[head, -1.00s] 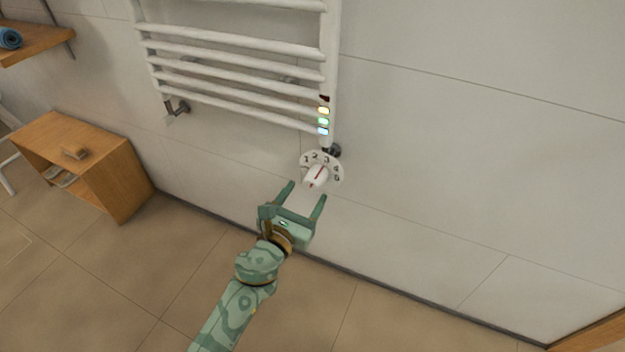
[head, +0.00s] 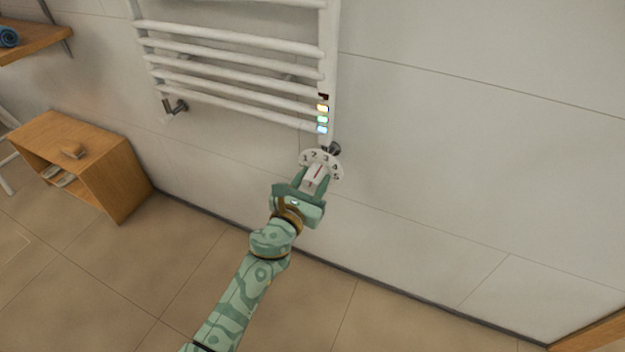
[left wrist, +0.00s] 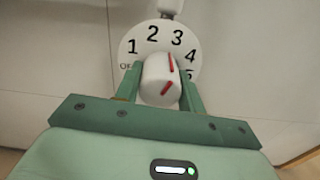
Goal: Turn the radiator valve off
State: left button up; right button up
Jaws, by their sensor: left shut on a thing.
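The radiator valve is a white knob (head: 315,174) with a red line, in front of a round white dial plate (head: 323,156) numbered 1 to 5. In the left wrist view the knob (left wrist: 160,80) sits between my left fingers, and its red line points up between 2 and 4, near the 3. The "OFF" mark at the dial's left is partly hidden by a finger. My left gripper (head: 312,180) is shut on the knob, one finger on each side. My right gripper is not in view.
The white towel radiator (head: 235,75) is on the wall just above the valve, with small coloured lights (head: 323,117) on its right post. A wooden cabinet (head: 85,165) stands at the left. The wall right of the valve is bare.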

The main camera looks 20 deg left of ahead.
pick_arm(q)
jog(key=n, duration=1.3)
jog(key=shift+n+p, duration=0.3)
jog(key=shift+n, duration=0.9)
jog(key=n+p, duration=0.2)
jog(key=n, duration=0.4)
jog(key=shift+n, duration=0.3)
jog(key=shift+f+n+p, duration=0.15)
jog(key=shift+n+p, duration=0.3)
jog(key=shift+n, duration=0.65)
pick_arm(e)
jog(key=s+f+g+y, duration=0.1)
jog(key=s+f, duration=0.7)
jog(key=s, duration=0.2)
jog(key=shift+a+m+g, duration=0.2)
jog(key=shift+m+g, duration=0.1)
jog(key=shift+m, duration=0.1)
